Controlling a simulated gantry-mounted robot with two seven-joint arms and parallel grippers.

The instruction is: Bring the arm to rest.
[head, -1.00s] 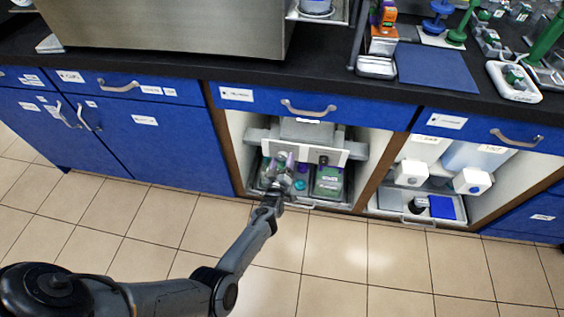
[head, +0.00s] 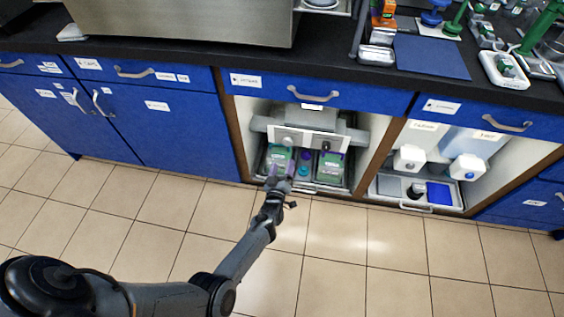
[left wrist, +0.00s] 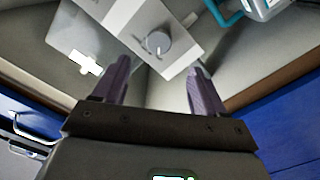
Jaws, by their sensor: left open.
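My left gripper (head: 279,178) is in front of the open lower cabinet bay, with the arm coming up from the lower left. In the left wrist view the left gripper (left wrist: 155,88) has its two dark fingers spread apart with nothing between them. Beyond the fingers in that view is a grey-white unit with a round knob (left wrist: 157,43); it looks apart from the fingers. My right gripper is not in view.
The bay holds a tray (head: 305,188) with green-labelled boxes (head: 331,168) and a grey-white unit (head: 307,141). The bay to the right holds white-capped jugs (head: 409,158) and a tray (head: 384,188). Blue drawers (head: 310,88) and a black counter (head: 200,53) are above. The tiled floor (head: 340,240) is clear.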

